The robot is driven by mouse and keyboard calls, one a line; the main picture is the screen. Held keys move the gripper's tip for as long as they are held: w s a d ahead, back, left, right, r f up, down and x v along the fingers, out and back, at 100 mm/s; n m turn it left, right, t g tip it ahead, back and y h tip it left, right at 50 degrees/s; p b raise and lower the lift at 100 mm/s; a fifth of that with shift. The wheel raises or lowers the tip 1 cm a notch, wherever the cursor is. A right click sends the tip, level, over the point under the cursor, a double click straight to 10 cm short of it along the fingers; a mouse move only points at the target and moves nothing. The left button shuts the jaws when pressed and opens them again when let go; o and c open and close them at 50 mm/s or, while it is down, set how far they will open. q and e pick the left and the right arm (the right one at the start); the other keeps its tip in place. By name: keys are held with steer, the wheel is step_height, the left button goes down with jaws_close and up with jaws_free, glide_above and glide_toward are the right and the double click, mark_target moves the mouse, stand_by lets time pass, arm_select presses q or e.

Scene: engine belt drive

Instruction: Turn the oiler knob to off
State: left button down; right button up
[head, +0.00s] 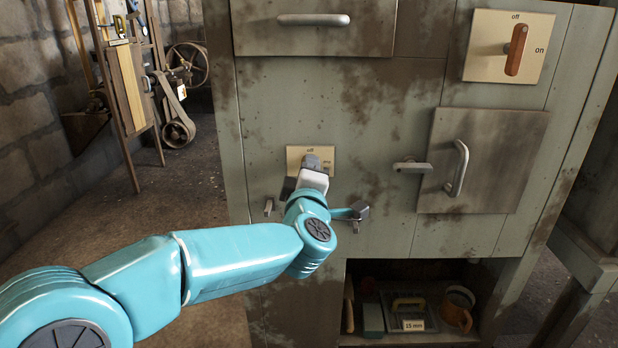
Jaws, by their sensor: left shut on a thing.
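The oiler knob's small beige plate (296,153) is on the front of the grey-green cabinet, with "off" at its upper left. The knob itself is largely hidden behind my left gripper, so I cannot tell which way it points. My left gripper (312,172) is at the plate, shut on the knob; its fingertips are partly hidden by my wrist. My teal left arm reaches in from the lower left. My right gripper is not in view.
A larger plate (485,62) marked off and on carries an orange lever (516,50) at upper right. A drawer handle (313,20) and a door handle (458,168) stick out. An open shelf (425,340) below holds a clear case (410,310) and an orange mug (458,314).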

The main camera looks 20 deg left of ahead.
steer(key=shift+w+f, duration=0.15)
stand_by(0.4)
arm_select(q)
steer(key=c, duration=0.8)
jaws_free()
steer(key=shift+c, duration=0.2)
steer(key=p+v, duration=0.3)
steer(key=v, duration=1.3)
steer(key=shift+s, duration=0.15)
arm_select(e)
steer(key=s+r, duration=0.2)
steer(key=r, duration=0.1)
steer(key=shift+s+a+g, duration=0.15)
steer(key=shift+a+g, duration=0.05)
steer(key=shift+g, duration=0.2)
arm_select(q)
steer(key=shift+f, duration=0.1)
